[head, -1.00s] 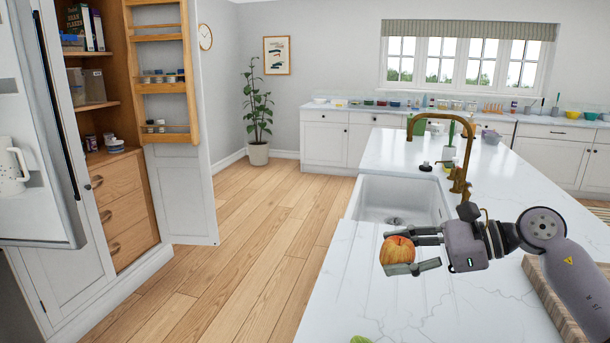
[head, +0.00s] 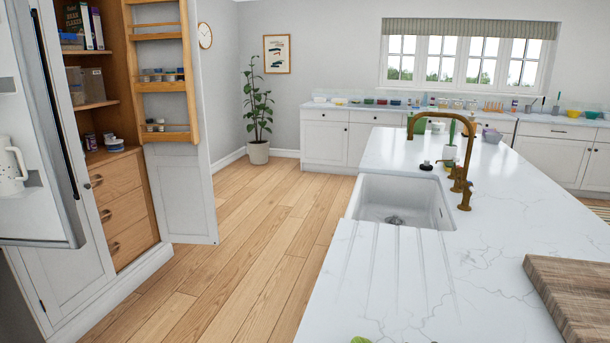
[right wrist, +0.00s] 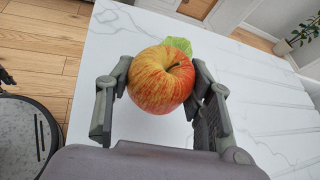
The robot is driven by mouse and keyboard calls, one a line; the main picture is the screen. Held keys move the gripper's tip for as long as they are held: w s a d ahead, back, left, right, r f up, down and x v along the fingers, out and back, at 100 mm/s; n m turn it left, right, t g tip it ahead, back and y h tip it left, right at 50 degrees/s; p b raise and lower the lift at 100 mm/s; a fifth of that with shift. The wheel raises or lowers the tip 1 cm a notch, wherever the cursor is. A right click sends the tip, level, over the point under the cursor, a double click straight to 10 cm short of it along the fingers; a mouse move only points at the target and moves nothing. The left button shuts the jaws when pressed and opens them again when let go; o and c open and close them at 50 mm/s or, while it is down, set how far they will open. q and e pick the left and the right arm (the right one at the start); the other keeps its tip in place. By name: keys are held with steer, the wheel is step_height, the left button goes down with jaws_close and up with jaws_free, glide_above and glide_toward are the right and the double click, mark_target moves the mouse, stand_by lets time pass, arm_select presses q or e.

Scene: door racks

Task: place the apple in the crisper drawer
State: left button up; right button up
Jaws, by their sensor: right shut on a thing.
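The apple (right wrist: 160,80), red and yellow with a short stem, is between the two fingers of my right gripper (right wrist: 162,74) in the right wrist view. The gripper is shut on it, with a finger against each side. The apple is above the white marble worktop (right wrist: 110,50). Neither the apple nor the right gripper shows in the head view. My left gripper is in no view. I see no drawer that is clearly a crisper drawer.
In the head view, a tall cupboard with wooden drawers (head: 122,200) stands open at the left, beside a pale door (head: 30,120) with a dark edge. A sink (head: 400,200) and a wooden board (head: 575,290) are on the island. A green thing (right wrist: 180,45) lies beyond the apple. The floor (head: 240,240) is clear.

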steer(key=shift+s+d+f+m+t+h, duration=0.1)
steer(key=shift+s+d+f+t, duration=0.1)
steer(key=shift+s, duration=0.3)
steer(key=shift+s+d+f+m+t+h, duration=0.1)
steer(key=shift+s+d+f, duration=0.1)
steer(key=shift+s, duration=0.35)
steer(key=shift+s+d+f+m+t+h, duration=0.1)
steer(key=shift+s+f, duration=0.1)
steer(key=shift+s, duration=0.3)
steer(key=shift+f, duration=0.1)
